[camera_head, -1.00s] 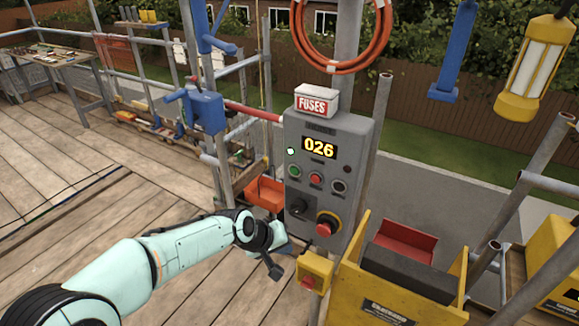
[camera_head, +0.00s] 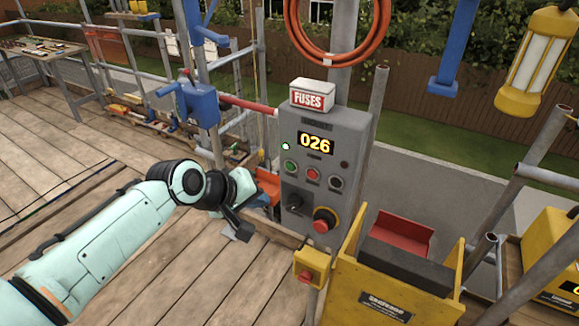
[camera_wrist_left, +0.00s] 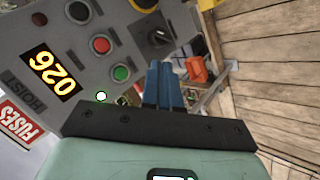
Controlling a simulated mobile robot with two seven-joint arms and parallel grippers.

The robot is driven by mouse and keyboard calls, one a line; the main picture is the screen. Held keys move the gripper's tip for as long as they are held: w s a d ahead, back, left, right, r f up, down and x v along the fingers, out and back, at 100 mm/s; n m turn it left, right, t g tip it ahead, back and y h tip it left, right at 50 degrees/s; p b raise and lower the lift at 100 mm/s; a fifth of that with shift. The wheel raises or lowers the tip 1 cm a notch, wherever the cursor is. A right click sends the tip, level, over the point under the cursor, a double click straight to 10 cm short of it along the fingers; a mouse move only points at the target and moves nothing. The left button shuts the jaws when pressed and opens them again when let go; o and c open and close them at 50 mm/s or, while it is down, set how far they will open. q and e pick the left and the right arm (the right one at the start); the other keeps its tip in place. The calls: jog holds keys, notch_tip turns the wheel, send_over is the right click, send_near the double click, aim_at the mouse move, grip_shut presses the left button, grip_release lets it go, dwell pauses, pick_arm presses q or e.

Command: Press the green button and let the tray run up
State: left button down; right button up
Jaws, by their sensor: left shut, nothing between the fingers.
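The grey control box (camera_head: 345,130) stands on a post, with a yellow 026 on its display. The green button (camera_head: 290,167) is on the left of its button row, beside a red button (camera_head: 313,174). My left gripper (camera_head: 262,197) is shut and empty, left of the box and below the green button, apart from it. In the left wrist view, the green button (camera_wrist_left: 121,73) lies left of my shut blue fingers (camera_wrist_left: 165,82). I cannot tell which thing is the tray. My right gripper is out of view.
A large red knob (camera_head: 325,219) and a black switch (camera_head: 293,203) are low on the box. A yellow holder (camera_head: 385,302) with dark and red pieces stands at the right. A small yellow box (camera_head: 311,262) sits below. The wooden deck at left is mostly clear.

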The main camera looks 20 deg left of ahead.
aim_at(290, 166)
pick_arm(q)
jog(key=shift+w+d+p, duration=0.15)
jog(key=shift+w+p, duration=0.8)
jog(key=shift+w, duration=1.25)
jog(key=shift+w+d+p, duration=0.15)
jog(key=shift+w+p, duration=0.75)
jog(key=shift+w, duration=1.3)
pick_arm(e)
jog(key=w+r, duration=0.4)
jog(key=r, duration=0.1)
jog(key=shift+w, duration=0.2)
pick_arm(q)
jog(key=shift+s, duration=0.1)
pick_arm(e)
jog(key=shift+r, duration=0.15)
pick_arm(q)
jog(key=shift+w, duration=0.55)
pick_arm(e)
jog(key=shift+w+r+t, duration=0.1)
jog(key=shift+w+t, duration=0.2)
